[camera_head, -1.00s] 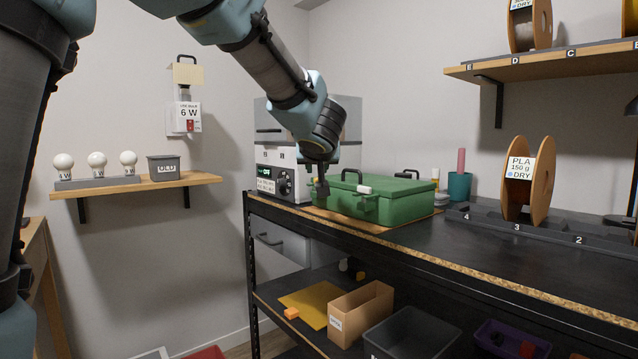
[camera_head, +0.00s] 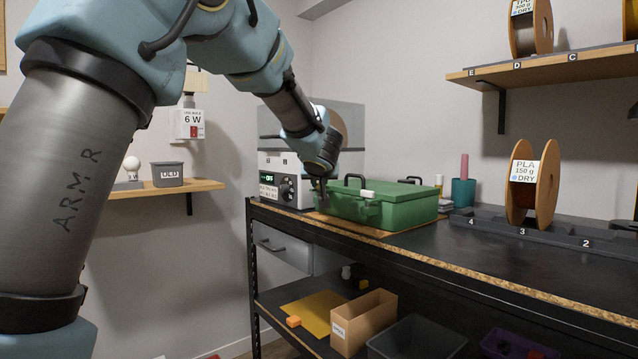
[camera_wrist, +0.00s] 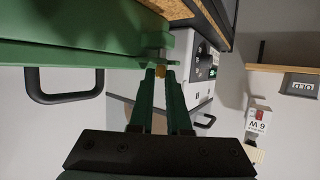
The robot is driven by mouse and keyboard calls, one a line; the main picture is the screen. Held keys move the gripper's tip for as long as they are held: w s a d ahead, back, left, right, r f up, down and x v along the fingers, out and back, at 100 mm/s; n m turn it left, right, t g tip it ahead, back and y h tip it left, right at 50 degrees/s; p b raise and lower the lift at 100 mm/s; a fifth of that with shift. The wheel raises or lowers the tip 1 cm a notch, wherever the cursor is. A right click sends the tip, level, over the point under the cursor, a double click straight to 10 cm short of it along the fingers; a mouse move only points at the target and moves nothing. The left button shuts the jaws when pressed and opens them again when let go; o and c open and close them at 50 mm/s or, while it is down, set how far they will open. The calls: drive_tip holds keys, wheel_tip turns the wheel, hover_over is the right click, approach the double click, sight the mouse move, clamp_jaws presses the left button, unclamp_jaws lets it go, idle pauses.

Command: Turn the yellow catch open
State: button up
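The green case (camera_head: 395,208) stands on the bench, lid down, with dark handles and a white-ended latch (camera_head: 367,194) on its front. My gripper (camera_head: 321,192) points down at the case's left end. In the wrist view a small yellow piece, which looks like the catch (camera_wrist: 160,71), sits beside the green case wall (camera_wrist: 80,57). My gripper's fingertips (camera_wrist: 161,72) are close together at the yellow piece, with a narrow gap between the fingers. I cannot tell whether they press on it. In the head view the catch is hidden or too small to make out.
A white box with a display and dial (camera_head: 284,187) stands just left of the case, close to my gripper. A teal cup (camera_head: 463,192) and a spool (camera_head: 531,182) on a dark rack stand to the right. The bench's front strip (camera_head: 480,272) is clear.

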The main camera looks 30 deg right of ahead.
clamp_jaws()
